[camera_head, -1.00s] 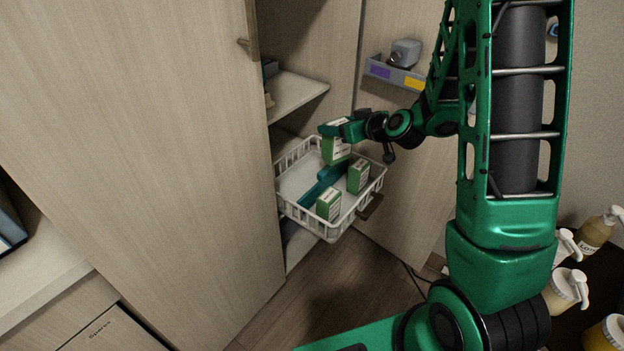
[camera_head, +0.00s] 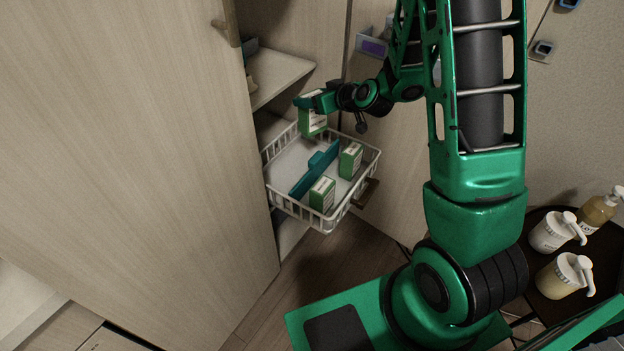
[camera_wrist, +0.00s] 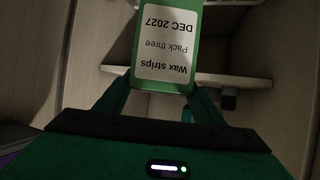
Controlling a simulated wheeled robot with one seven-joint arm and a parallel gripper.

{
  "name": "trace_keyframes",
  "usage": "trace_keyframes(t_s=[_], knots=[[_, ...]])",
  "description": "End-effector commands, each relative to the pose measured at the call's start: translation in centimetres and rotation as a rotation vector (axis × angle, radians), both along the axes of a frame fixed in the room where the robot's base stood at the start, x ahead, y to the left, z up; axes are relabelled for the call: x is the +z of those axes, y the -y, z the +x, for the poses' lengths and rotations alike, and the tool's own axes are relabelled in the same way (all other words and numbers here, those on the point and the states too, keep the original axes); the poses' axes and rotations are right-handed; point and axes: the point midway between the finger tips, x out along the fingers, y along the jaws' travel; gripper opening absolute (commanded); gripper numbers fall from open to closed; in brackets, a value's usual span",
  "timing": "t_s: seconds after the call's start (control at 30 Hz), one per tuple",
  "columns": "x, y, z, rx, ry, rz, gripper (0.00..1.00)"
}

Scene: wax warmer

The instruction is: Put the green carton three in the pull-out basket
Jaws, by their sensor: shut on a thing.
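My gripper (camera_head: 309,103) is shut on a green carton (camera_head: 313,122) with a white label, over the back left part of the white pull-out basket (camera_head: 345,207). In the wrist view the carton (camera_wrist: 166,45) fills the top middle, and its label reads "Wax strips, Pack three, DEC 2027", upside down. The carton looks upright; I cannot tell whether its base touches the basket. Two similar green cartons stand in the basket, one at the front (camera_head: 322,194) and one at the right (camera_head: 350,160). A teal divider (camera_head: 315,172) runs across the basket.
The basket is pulled out of a tall cabinet, beside a wooden door (camera_head: 120,130) on the left. A shelf (camera_head: 280,78) is above and behind it. Pump bottles (camera_head: 565,275) stand on a dark table at the right. The basket's left part beyond the divider looks clear.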

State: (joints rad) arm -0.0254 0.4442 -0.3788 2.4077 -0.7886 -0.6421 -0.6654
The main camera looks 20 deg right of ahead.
Motion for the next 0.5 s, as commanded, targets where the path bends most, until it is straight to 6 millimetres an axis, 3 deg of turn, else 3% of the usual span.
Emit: trace_keyframes(t_s=[0.23, 0.5], knots=[[-6.1, -3.2, 4.3, -0.033, -0.006, -0.004, 0.18], [-9.3, -5.3, 6.3, -0.048, 0.011, 0.003, 0.18]])
